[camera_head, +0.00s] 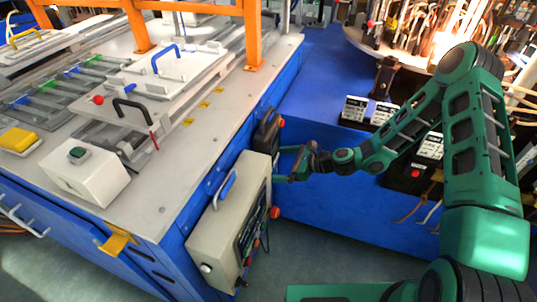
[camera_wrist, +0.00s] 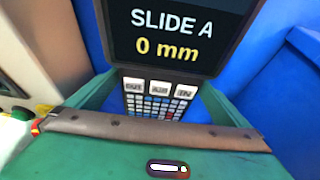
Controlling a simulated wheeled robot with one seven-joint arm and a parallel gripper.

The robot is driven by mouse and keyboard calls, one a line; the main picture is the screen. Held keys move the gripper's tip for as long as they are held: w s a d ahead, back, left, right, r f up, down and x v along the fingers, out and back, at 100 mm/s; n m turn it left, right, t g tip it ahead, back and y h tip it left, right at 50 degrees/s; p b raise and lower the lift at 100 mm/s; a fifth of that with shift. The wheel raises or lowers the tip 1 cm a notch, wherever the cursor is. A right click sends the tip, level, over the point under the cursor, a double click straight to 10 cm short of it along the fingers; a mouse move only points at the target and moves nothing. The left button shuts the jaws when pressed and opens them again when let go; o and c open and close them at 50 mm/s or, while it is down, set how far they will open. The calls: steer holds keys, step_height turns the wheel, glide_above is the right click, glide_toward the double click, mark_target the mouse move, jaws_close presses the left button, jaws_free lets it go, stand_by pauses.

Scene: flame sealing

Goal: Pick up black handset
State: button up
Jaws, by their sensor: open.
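The black handset (camera_head: 267,130) is upright against the blue side of the workbench, just behind a beige control box. In the wrist view it is close ahead, with a dark screen (camera_wrist: 178,35) reading "SLIDE A 0 mm" above a keypad (camera_wrist: 152,100). My gripper (camera_head: 284,165) is just to the right of and below the handset in the head view. In the wrist view my gripper (camera_wrist: 160,102) is open, with green fingers on the left and right and the keypad showing between them. Contact with the handset cannot be told. The handset's lower end is hidden.
The beige control box (camera_head: 228,222) with a blue handle and knobs stands close to my gripper. The workbench top (camera_head: 215,75) carries a white button box (camera_head: 85,173) and fixtures. A blue bench (camera_head: 320,75) with small black displays (camera_head: 354,109) is behind my arm.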

steer(key=shift+w+a, duration=0.1)
steer(key=shift+a, duration=0.05)
steer(key=c, duration=1.5)
steer(key=shift+r, duration=0.1)
